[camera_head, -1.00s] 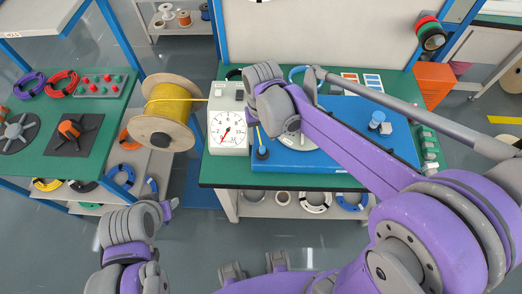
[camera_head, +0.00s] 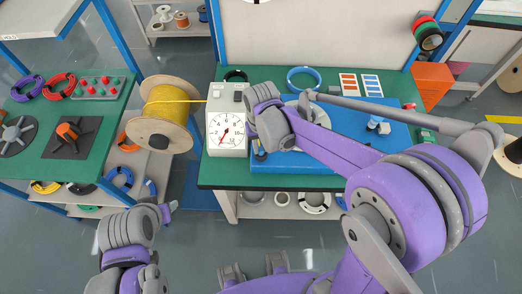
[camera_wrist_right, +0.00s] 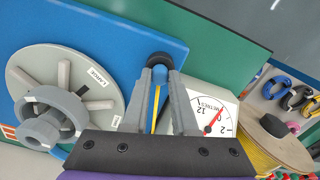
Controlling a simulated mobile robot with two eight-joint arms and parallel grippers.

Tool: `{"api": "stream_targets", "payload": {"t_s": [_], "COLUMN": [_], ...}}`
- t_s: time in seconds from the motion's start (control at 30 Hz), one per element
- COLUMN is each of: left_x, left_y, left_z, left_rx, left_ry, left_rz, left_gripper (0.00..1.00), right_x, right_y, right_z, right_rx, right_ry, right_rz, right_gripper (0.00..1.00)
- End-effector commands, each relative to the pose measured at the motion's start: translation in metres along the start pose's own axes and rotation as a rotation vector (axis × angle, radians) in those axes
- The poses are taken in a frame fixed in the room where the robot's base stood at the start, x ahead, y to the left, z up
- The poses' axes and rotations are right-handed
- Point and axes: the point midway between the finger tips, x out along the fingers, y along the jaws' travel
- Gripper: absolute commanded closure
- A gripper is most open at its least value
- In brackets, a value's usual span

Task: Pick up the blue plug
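The blue plug (camera_wrist_right: 160,75) shows in the right wrist view between my right gripper's fingers, beside a black ring-shaped base. A yellow cable (camera_wrist_right: 156,96) runs near it. In the head view the plug is mostly hidden by my right gripper (camera_head: 259,138), at the left front of the blue board (camera_head: 290,168). My right gripper (camera_wrist_right: 159,80) is open, with a finger on each side of the plug; firm contact is not visible. My left gripper (camera_head: 168,209) is low at the left, away from the table, and its opening is not clear.
A white metre counter (camera_head: 228,132) stands just left of the board, with a yellow cable spool (camera_head: 165,112) beyond it. A grey wheel (camera_wrist_right: 65,90) sits on the board close to the right gripper. A blue cable ring (camera_head: 303,79) lies behind it on the green table.

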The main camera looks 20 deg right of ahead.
Motion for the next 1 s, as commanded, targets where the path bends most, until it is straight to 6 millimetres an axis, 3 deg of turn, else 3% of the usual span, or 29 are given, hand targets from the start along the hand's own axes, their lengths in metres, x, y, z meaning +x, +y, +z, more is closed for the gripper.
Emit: {"api": "stream_targets", "payload": {"t_s": [0.03,0.13,0.57,0.77,1.0], "left_x": [0.000,0.000,0.000,-0.002,-0.005], "left_y": [0.000,0.000,0.000,0.000,0.000], "left_z": [0.000,0.000,0.000,-0.002,-0.006], "left_rx": [0.000,0.000,0.000,0.000,0.000], "left_ry": [0.000,0.000,0.000,0.002,0.005], "left_rz": [0.000,0.000,0.000,0.000,0.000], "left_gripper": [0.53,0.53,0.53,0.53,0.53], "right_x": [0.000,0.000,-0.003,-0.025,-0.067], "right_y": [0.000,0.000,0.000,0.000,0.000], "right_z": [0.000,0.000,0.000,0.000,0.000], "right_rx": [0.000,0.000,0.000,0.000,0.000], "right_ry": [0.000,0.000,0.000,0.001,0.001], "right_rz": [0.000,0.000,0.000,0.000,0.000], "right_gripper": [0.85,1.00,1.00,1.00,1.00]}}
